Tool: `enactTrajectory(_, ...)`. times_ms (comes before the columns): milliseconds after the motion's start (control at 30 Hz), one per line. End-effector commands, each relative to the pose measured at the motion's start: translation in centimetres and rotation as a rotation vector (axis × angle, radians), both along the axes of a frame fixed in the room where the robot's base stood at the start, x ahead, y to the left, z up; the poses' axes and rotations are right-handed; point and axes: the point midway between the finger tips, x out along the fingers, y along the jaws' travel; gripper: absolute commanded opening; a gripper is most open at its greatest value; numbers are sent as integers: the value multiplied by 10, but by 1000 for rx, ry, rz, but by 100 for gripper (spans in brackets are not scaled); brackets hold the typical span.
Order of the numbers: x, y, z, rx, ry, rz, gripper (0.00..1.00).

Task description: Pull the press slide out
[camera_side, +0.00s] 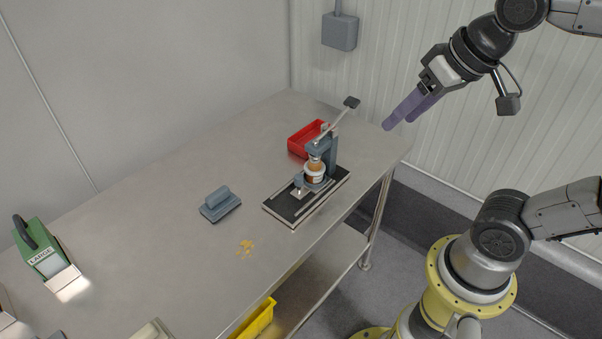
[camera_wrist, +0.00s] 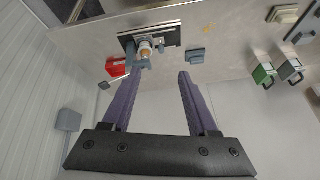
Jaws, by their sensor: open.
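The press stands on a dark base plate with rails (camera_side: 306,197) near the right edge of the steel table; it also shows at the top of the wrist view (camera_wrist: 149,37). Its grey-blue column (camera_side: 329,150) carries a lever with a dark handle (camera_side: 351,102) raised up to the right. A white and orange jar (camera_side: 315,172) sits under the press head. A small grey block with a pale knob (camera_side: 298,186), perhaps the slide, sits in front of the jar. My gripper (camera_side: 404,112) is open and empty, in the air right of the press and apart from it.
A red bin (camera_side: 305,138) stands behind the press. A green box labelled LARGE (camera_side: 43,252) stands at left. A yellow bin (camera_side: 257,318) is below.

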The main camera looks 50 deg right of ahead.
Motion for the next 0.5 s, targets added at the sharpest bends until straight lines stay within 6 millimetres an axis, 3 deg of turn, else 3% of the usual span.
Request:
enactTrajectory(267, 85, -1, 11, 73, 112, -157, 60)
enactTrajectory(500, 165, -2, -19, 105, 239, -267, 60)
